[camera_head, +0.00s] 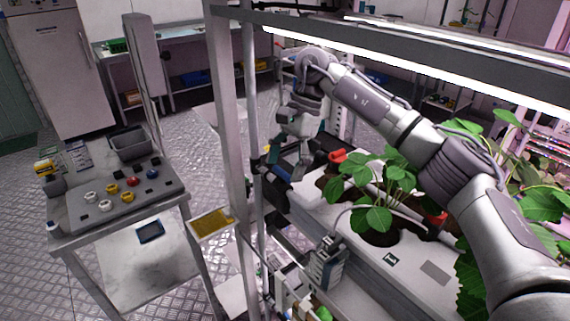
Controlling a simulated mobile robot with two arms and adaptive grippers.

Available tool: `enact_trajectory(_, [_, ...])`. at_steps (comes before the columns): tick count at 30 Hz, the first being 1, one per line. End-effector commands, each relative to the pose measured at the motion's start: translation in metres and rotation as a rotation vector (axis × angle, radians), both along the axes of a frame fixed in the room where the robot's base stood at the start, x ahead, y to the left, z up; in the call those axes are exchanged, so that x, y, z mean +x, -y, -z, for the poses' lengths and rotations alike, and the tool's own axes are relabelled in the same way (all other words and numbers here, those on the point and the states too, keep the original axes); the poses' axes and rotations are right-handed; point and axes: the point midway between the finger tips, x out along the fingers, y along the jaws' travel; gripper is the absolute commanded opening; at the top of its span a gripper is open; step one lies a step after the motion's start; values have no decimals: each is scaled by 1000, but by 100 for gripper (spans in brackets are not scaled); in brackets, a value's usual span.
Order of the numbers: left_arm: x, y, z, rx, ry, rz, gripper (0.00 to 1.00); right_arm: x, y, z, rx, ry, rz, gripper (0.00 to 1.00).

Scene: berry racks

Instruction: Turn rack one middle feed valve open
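My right arm reaches in from the right over the rack, and its gripper (284,168) hangs down at the near end of the white planter trough, beside the metal upright. Its fingertips are small and partly lost against dark parts, so I cannot tell whether they are open or shut. A red valve handle (338,156) sits just right of the gripper, apart from it as far as I can see. A second red handle (437,217) shows further right, partly hidden by leaves and my arm. No rack label is readable. My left gripper is not in view.
Leafy plants (372,218) grow from the white trough (335,212). Metal uprights (236,150) and a lit top beam (420,68) frame the rack. A grey device (326,262) hangs below. A cart (165,200) with colored knobs stands left, with free floor behind it.

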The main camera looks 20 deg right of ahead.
Motion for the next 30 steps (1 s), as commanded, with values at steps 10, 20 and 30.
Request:
enact_trajectory(10, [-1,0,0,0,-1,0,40,0,0,1,0,-4,1,90])
enact_trajectory(20, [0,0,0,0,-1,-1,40,6,15,-39,1,-1,3,90])
enact_trajectory(30, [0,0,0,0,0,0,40,10,27,-68,0,-3,1,90])
